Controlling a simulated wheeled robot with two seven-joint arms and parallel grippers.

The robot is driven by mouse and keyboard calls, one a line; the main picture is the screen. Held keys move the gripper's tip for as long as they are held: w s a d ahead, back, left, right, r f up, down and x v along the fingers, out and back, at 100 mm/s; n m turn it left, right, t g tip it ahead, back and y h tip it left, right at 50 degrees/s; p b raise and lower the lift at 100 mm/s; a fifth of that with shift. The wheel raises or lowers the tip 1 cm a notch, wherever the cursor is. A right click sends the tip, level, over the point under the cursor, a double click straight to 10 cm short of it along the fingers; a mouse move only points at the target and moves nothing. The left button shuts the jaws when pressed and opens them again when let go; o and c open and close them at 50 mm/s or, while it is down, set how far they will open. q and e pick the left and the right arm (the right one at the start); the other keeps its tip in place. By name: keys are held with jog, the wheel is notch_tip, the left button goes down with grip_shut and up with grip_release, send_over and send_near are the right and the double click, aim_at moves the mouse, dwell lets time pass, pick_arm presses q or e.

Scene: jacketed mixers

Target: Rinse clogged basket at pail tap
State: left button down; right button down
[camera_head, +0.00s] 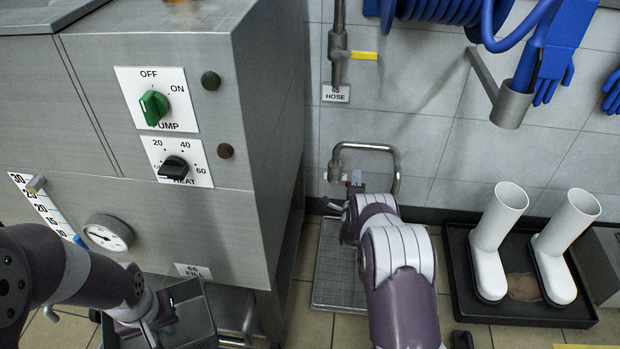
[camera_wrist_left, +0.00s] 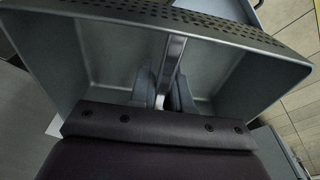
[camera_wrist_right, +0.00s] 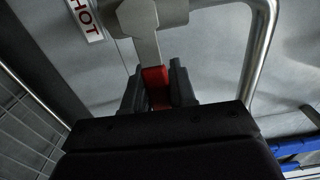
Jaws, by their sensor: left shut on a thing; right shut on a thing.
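The basket (camera_head: 193,314) is a grey metal box at the lower left of the head view. In the left wrist view the basket (camera_wrist_left: 105,50) shows smooth inner walls and a perforated strip along the far side. My left gripper (camera_wrist_left: 163,95) is shut on an upright metal bar (camera_wrist_left: 173,62) of it. Whether dirt is inside cannot be told. My right gripper (camera_head: 352,202) is at the wall tap. In the right wrist view my right gripper (camera_wrist_right: 159,92) is shut on the tap's red lever (camera_wrist_right: 155,78), below a grey valve body (camera_wrist_right: 150,14). No water is visible.
A bent metal pipe (camera_head: 396,160) surrounds the tap, above a floor grate (camera_head: 330,290). A steel machine (camera_head: 220,165) with pump and heat knobs stands left. White boots (camera_head: 492,250) in a black tray (camera_head: 525,312) stand right. A "HOT" sign (camera_wrist_right: 85,18) is beside the tap.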

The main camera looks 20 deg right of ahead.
jog(key=shift+s+f, duration=0.1)
jog(key=shift+f, duration=0.05)
jog(key=c, duration=1)
grip_release()
pick_arm(q)
jog(key=shift+r, duration=0.1)
notch_tip(320, 180, up, 4)
jog(key=p, duration=0.4)
notch_tip(320, 180, up, 2)
jog(key=shift+r+p, duration=0.15)
jog(key=shift+p, duration=1.1)
pick_arm(e)
jog(key=v, duration=1.2)
